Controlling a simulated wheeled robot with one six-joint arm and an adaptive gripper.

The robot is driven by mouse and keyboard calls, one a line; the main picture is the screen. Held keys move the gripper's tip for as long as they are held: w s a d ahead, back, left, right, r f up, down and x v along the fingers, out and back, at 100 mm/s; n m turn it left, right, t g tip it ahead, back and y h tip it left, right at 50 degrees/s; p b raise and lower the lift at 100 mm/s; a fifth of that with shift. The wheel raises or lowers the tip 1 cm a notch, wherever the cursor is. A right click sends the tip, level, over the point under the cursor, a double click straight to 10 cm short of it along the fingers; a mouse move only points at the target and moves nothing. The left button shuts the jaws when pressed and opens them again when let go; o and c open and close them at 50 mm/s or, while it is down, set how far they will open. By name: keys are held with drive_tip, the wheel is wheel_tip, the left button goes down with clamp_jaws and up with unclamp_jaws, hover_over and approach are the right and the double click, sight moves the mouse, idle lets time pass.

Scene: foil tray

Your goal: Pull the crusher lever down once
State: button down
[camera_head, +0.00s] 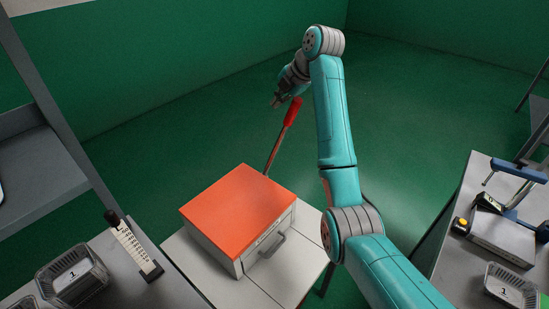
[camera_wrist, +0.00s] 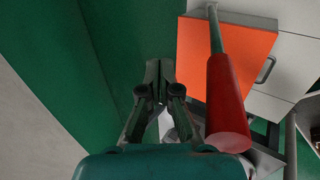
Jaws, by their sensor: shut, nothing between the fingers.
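The crusher lever has a red grip (camera_head: 292,111) on a thin metal rod that rises from behind the orange-topped crusher box (camera_head: 238,207). The lever stands up, tilted a little to the right. My gripper (camera_head: 276,103) is just left of the top of the red grip in the head view, shut and empty. In the wrist view, my gripper (camera_wrist: 160,66) points toward the green floor, and the red grip (camera_wrist: 226,105) is to its right, apart from the fingers. The orange top (camera_wrist: 228,62) lies beyond it. In the head view I cannot tell the exact gap between fingers and grip.
The crusher sits on a pale table (camera_head: 285,267). A grey bench at left holds clear trays (camera_head: 70,275) and a white strip-like device (camera_head: 136,249). A bench at right holds a blue-framed tool (camera_head: 520,185), a grey box (camera_head: 502,238) and a clear tray (camera_head: 511,288). Green floor behind the crusher is clear.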

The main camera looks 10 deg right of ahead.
drive_tip(key=shift+s+f, duration=0.1)
drive_tip(key=shift+f, duration=0.35)
drive_tip(key=shift+s+d+f, duration=0.1)
drive_tip(key=shift+s+d, duration=0.15)
drive_tip(key=shift+s, duration=0.1)
drive_tip(key=shift+s+d, duration=0.4)
drive_tip(key=shift+s, duration=0.15)
drive_tip(key=s+d+f, duration=0.2)
drive_tip(key=s+d, duration=0.2)
drive_tip(key=s, duration=0.1)
drive_tip(key=shift+s+f, duration=0.25)
idle(0.4)
drive_tip(key=shift+d, duration=0.1)
drive_tip(key=s+d+f, duration=0.3)
drive_tip(key=s+f, duration=0.1)
drive_tip(key=s, duration=0.1)
drive_tip(key=shift+d+f, duration=0.25)
drive_tip(key=shift+f, duration=0.05)
idle(0.7)
